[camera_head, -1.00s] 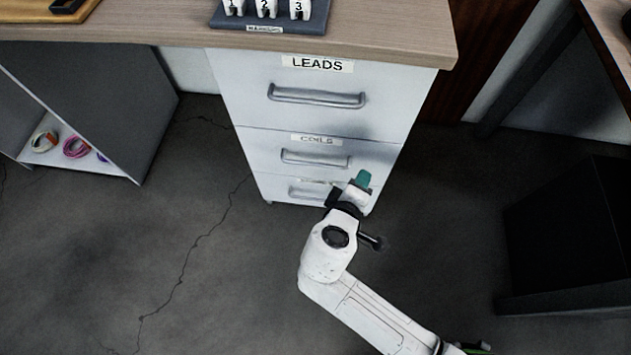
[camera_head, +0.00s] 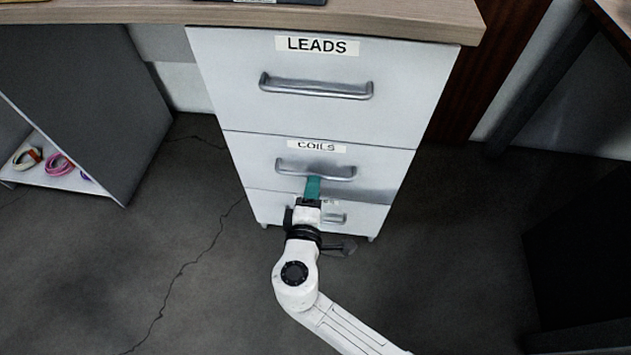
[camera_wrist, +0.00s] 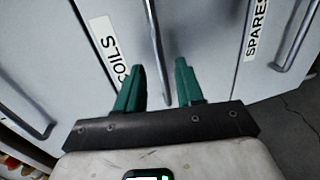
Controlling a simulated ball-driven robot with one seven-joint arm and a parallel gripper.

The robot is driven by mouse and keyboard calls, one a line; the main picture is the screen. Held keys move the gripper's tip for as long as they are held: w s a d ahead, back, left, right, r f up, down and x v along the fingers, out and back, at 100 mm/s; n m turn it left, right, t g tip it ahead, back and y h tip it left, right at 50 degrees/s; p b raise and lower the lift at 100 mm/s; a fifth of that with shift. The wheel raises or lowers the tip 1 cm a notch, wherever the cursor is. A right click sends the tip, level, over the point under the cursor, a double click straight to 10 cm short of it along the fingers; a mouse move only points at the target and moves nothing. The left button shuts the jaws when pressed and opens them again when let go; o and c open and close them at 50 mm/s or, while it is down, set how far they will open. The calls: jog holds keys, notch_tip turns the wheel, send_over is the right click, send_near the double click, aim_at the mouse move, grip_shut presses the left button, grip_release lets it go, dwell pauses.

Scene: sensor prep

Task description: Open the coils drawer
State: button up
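The coils drawer (camera_head: 246,163) is the middle drawer of a white cabinet under the desk, and it is closed. Its label reads COILS (camera_head: 317,146). Its metal bar handle (camera_head: 316,170) runs below the label. My gripper (camera_head: 313,184) is just in front of this drawer, at the lower edge of the handle. In the wrist view my gripper (camera_wrist: 160,78) has its two green fingers spread apart. The coils handle (camera_wrist: 154,45) points down between the fingertips there. Whether the fingers touch it, I cannot tell.
The LEADS drawer (camera_head: 228,75) above is closed. The bottom drawer, labelled SPARES (camera_wrist: 257,30) in the wrist view, is closed too. The floor (camera_head: 90,270) in front is clear.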

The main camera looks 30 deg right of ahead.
jog(key=shift+b+x, duration=0.4)
jog(key=shift+x, duration=1.65)
grip_shut()
